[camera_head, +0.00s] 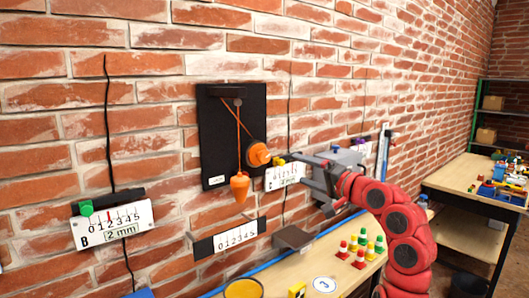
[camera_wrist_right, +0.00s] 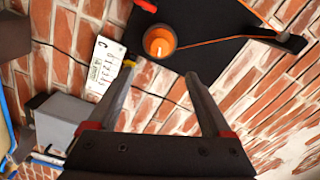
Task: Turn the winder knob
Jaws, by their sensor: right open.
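The orange winder knob (camera_head: 258,154) sits on the right side of a black wall board (camera_head: 217,135). An orange cord runs from it over a top pulley to a hanging orange plumb weight (camera_head: 240,186). My right gripper (camera_head: 297,168) is open, just right of the knob and apart from it in the head view. In the right wrist view the knob (camera_wrist_right: 160,42) shows beyond and roughly between the two spread fingertips (camera_wrist_right: 160,74), with nothing held. My left gripper is not in view.
White gauge card B (camera_head: 112,223) hangs at left, and another gauge card (camera_head: 285,175) lies behind my right gripper. A numbered scale (camera_head: 235,237) is below the weight. A second table (camera_head: 470,180) stands at right.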

